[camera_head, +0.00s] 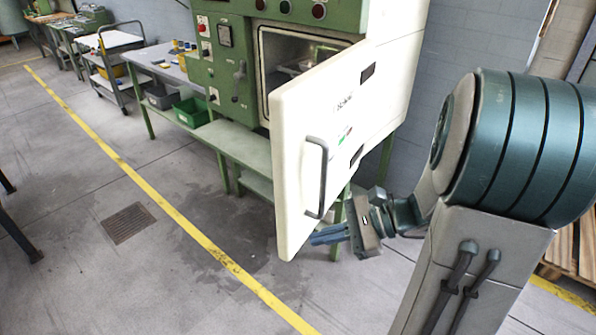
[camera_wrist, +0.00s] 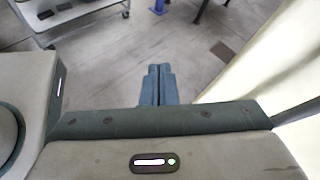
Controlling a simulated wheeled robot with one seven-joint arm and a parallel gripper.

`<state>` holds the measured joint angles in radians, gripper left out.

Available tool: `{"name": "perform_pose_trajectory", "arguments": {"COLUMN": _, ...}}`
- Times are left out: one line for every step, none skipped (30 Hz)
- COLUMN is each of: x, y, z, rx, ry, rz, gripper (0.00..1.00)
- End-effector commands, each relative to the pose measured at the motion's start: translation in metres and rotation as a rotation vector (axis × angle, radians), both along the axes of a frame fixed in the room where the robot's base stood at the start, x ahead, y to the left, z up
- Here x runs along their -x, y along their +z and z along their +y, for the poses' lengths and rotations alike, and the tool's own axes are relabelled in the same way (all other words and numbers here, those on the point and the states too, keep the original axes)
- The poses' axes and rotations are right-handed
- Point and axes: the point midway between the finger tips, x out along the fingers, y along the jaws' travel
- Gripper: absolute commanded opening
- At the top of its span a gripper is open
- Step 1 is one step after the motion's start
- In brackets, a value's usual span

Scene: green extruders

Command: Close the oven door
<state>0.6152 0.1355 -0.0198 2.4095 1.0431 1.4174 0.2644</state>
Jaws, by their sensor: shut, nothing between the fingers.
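The oven door (camera_head: 305,155) is a cream panel with a dark bar handle (camera_head: 323,180). It stands wide open, swung out from the green oven (camera_head: 222,75), and the oven's inside (camera_head: 285,60) shows behind it. My gripper (camera_head: 314,239) is low beside the door's lower edge, below the handle, with its blue fingers pointing left. The fingers are shut and empty. In the wrist view the shut fingers (camera_wrist: 159,70) point over the floor, and the pale door (camera_wrist: 262,62) rises on their right. I cannot tell whether they touch the door.
A green workbench (camera_head: 165,70) with a green bin (camera_head: 191,111) stands left of the oven. A trolley (camera_head: 112,65) is farther back. A yellow line (camera_head: 150,190) crosses the floor. The floor left of the door is clear. A wooden pallet (camera_head: 570,250) lies at the right.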

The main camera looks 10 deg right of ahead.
Motion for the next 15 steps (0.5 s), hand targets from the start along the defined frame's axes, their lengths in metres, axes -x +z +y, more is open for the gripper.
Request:
{"name": "perform_pose_trajectory", "arguments": {"x": -0.012, "y": -0.002, "z": -0.017, "rx": -0.098, "ry": -0.107, "rz": 0.028, "gripper": 0.00}}
{"name": "perform_pose_trajectory", "arguments": {"x": -0.019, "y": -0.001, "z": -0.027, "rx": -0.154, "ry": -0.165, "rz": 0.038, "gripper": 0.00}}
{"name": "perform_pose_trajectory", "arguments": {"x": -0.028, "y": 0.000, "z": -0.040, "rx": -0.222, "ry": -0.237, "rz": 0.046, "gripper": 0.00}}
{"name": "perform_pose_trajectory", "arguments": {"x": -0.033, "y": 0.000, "z": -0.050, "rx": -0.268, "ry": -0.287, "rz": 0.050, "gripper": 0.00}}
{"name": "perform_pose_trajectory", "arguments": {"x": -0.038, "y": 0.001, "z": -0.060, "rx": -0.312, "ry": -0.333, "rz": 0.054, "gripper": 0.00}}
{"name": "perform_pose_trajectory", "arguments": {"x": -0.043, "y": 0.001, "z": -0.072, "rx": -0.362, "ry": -0.385, "rz": 0.055, "gripper": 0.00}}
{"name": "perform_pose_trajectory", "arguments": {"x": -0.046, "y": 0.001, "z": -0.080, "rx": -0.394, "ry": -0.421, "rz": 0.055, "gripper": 0.00}}
{"name": "perform_pose_trajectory", "arguments": {"x": -0.049, "y": 0.001, "z": -0.087, "rx": -0.423, "ry": -0.451, "rz": 0.054, "gripper": 0.00}}
{"name": "perform_pose_trajectory", "arguments": {"x": -0.051, "y": 0.001, "z": -0.096, "rx": -0.454, "ry": -0.486, "rz": 0.053, "gripper": 0.00}}
{"name": "perform_pose_trajectory", "arguments": {"x": -0.053, "y": 0.000, "z": -0.101, "rx": -0.472, "ry": -0.504, "rz": 0.051, "gripper": 0.00}}
{"name": "perform_pose_trajectory", "arguments": {"x": -0.054, "y": 0.001, "z": -0.105, "rx": -0.487, "ry": -0.521, "rz": 0.050, "gripper": 0.00}}
{"name": "perform_pose_trajectory", "arguments": {"x": -0.055, "y": 0.001, "z": -0.109, "rx": -0.502, "ry": -0.537, "rz": 0.048, "gripper": 0.00}}
{"name": "perform_pose_trajectory", "arguments": {"x": -0.057, "y": 0.001, "z": -0.110, "rx": -0.509, "ry": -0.545, "rz": 0.046, "gripper": 0.00}}
{"name": "perform_pose_trajectory", "arguments": {"x": -0.058, "y": 0.001, "z": -0.110, "rx": -0.514, "ry": -0.548, "rz": 0.046, "gripper": 0.00}}
{"name": "perform_pose_trajectory", "arguments": {"x": -0.060, "y": 0.001, "z": -0.109, "rx": -0.517, "ry": -0.551, "rz": 0.046, "gripper": 0.00}}
